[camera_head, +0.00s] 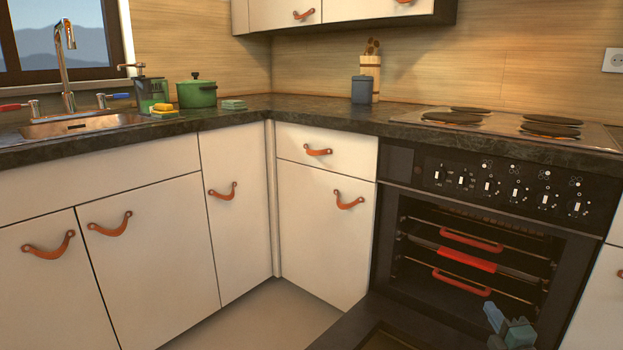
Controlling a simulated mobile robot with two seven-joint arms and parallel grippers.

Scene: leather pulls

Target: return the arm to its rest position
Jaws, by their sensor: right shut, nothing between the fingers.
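My right gripper (497,318) shows at the bottom right, in front of the lower part of the oven (389,240). It is small and blue-grey, shut and empty, and the rest of that arm is mostly out of the picture. The oven is open, and its dark door (345,322) is folded down at the bottom. Inside are racks with red handles, an upper one (472,241) and a lower one (461,282). A red-and-dark bar (467,259) crosses between them. My left gripper is not in view.
Cream cabinets with leather pulls (348,200) are closed along the left and middle. A dark counter (300,110) carries a green pot (196,93), a utensil holder (370,77) and a hob (500,124). The floor (265,318) is clear left of the oven door.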

